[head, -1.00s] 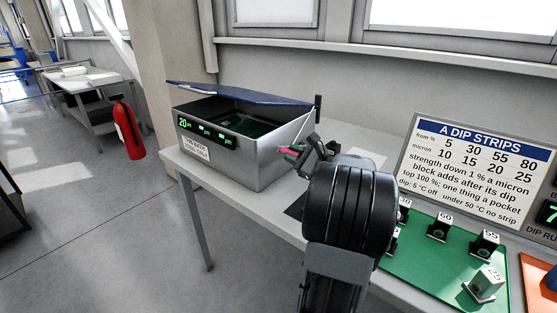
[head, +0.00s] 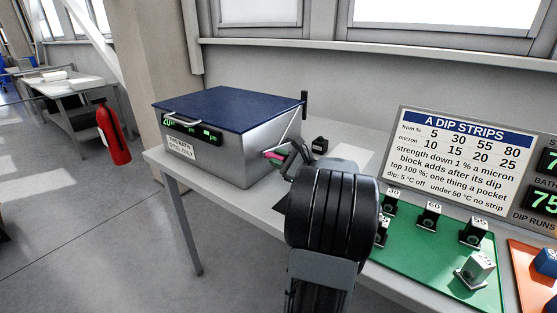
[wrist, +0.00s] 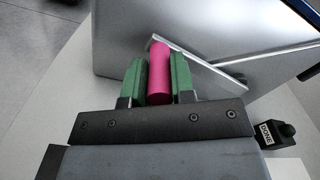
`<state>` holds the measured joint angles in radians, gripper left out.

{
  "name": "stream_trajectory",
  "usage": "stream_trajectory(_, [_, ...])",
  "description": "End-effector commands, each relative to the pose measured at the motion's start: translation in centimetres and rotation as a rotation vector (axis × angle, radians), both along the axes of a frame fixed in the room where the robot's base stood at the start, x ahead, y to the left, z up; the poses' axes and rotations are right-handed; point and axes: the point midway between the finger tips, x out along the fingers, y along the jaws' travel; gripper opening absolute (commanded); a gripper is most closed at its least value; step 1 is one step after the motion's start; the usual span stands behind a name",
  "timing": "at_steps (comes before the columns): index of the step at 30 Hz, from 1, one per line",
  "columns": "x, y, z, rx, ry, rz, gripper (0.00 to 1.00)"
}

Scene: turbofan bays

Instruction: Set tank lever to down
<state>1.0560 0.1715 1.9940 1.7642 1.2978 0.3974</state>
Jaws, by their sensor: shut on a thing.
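The grey tank (head: 245,155) stands on the bench with its blue lid (head: 230,107) lying closed on top. The lever's pink grip (wrist: 158,75) is on the tank's right side, at the end of a thin metal bar (wrist: 205,68). It also shows in the head view (head: 273,155), low beside the tank wall. My gripper (wrist: 160,80) is shut on the pink grip, a green finger on each side. In the head view my arm hides part of the gripper.
A black DONE button (wrist: 272,132) stands on the bench right of my gripper. A green mat (head: 430,262) with several numbered blocks lies to the right, before a dip strips sign (head: 470,150). A fire extinguisher (head: 113,135) is at left.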

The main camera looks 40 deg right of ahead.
Motion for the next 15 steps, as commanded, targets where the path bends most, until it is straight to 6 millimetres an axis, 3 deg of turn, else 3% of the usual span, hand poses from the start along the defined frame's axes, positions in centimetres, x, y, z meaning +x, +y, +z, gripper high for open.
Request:
stream_trajectory(8, [-0.01, 0.07, -0.38, 0.005, 0.006, 0.003, 0.48])
stream_trajectory(15, [-0.09, 0.0, -0.24, 0.003, 0.003, 0.001, 0.48])
